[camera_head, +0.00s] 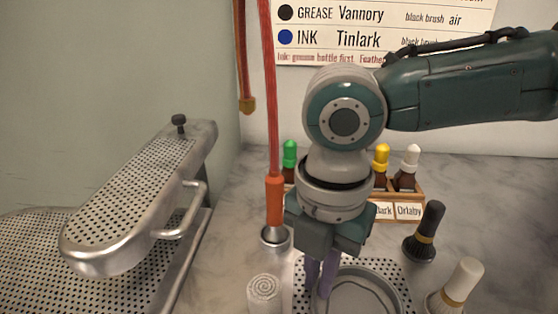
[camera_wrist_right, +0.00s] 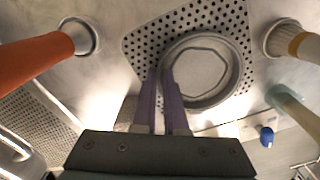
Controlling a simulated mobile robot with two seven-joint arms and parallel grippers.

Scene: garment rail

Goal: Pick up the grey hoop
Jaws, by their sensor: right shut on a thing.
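The grey hoop (camera_head: 388,279) is a round metal ring that lies on a perforated plate at the bottom of the head view. It also shows in the right wrist view (camera_wrist_right: 237,70), with a faceted inner outline. My right gripper (camera_head: 320,290) points down at the hoop's left side. Its purple fingers are close together and shut on the hoop's rim, as the right wrist view shows (camera_wrist_right: 161,78). The hoop looks flat and level; I cannot tell whether it touches the plate. My left gripper is out of view.
An orange-handled hose (camera_head: 275,200) stands in a metal socket left of my gripper. A rolled white towel (camera_head: 264,293) is near it. Dark (camera_head: 427,225) and cream-topped (camera_head: 462,283) brushes stand at right. A wooden bottle rack (camera_head: 418,203) is behind; a perforated metal press (camera_head: 135,200) is left.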

